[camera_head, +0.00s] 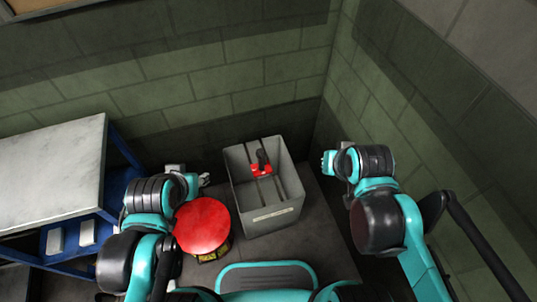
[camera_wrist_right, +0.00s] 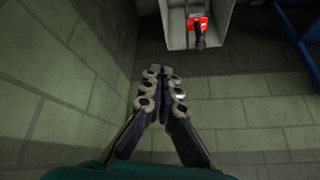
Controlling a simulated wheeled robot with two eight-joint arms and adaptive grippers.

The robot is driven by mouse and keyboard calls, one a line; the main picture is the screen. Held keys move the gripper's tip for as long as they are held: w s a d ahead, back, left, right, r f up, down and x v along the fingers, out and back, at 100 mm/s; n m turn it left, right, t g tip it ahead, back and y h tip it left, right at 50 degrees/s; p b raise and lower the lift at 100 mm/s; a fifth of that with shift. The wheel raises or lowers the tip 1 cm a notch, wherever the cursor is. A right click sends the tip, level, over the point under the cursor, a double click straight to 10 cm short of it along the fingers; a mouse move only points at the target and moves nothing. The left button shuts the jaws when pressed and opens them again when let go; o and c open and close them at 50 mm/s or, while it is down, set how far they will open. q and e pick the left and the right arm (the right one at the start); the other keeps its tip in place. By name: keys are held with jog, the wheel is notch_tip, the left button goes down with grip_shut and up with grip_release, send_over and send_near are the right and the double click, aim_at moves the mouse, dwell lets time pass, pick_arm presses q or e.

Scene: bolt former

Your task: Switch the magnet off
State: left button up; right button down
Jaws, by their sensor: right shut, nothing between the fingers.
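A red magnet (camera_head: 262,170) with a black handle (camera_head: 262,156) sits inside a grey open-topped bin (camera_head: 272,219), towards its back wall. The magnet also shows at the top of the right wrist view (camera_wrist_right: 196,22), with its black handle (camera_wrist_right: 199,40) hanging over the front. My right gripper (camera_wrist_right: 164,76) is shut and empty, apart from the magnet and outside the bin; in the head view it is mostly hidden behind my right wrist. My left gripper (camera_head: 204,180) is left of the bin, small and partly hidden by its arm, and I cannot see its fingers clearly.
A red round-topped object (camera_head: 202,226) stands left of the bin, close to my left arm. A blue table with a grey top (camera_head: 50,175) is at the left. Green block walls (camera_head: 200,85) meet in a corner behind the bin. Dark floor is free right of the bin.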

aim_at(263, 157)
jog(key=w+a+f+m+g+p, duration=0.1)
jog(key=w+m, duration=0.1)
jog(key=w, duration=0.3)
jog(key=w+a+f+m+g+y+p, duration=0.1)
jog(key=w+m, duration=0.2)
jog(key=w, duration=0.3)
jog(key=w+a+f+m+g+p, duration=0.1)
jog(key=w+a+m+g, duration=0.1)
jog(key=w, duration=0.3)
jog(key=w+a+f+m+g+p, duration=0.1)
jog(key=w+f+m, duration=0.2)
jog(key=f, duration=0.5)
jog(key=w+a+f+m+g+y+p, duration=0.1)
jog(key=w+a+f+m+g, duration=0.1)
jog(key=w+f, duration=0.3)
notch_tip(263, 157, down, 4)
jog(key=shift+w+a+m, duration=0.2)
jog(key=shift+a+m, duration=0.1)
jog(key=shift+m, duration=0.5)
jog(key=s+a+f+b, duration=0.1)
jog(key=a+f+b, duration=0.4)
jog(key=f, duration=0.4)
jog(key=shift+s+a+f+y, duration=0.3)
jog(key=shift+s+a, duration=0.05)
jog(key=shift+a, duration=0.2)
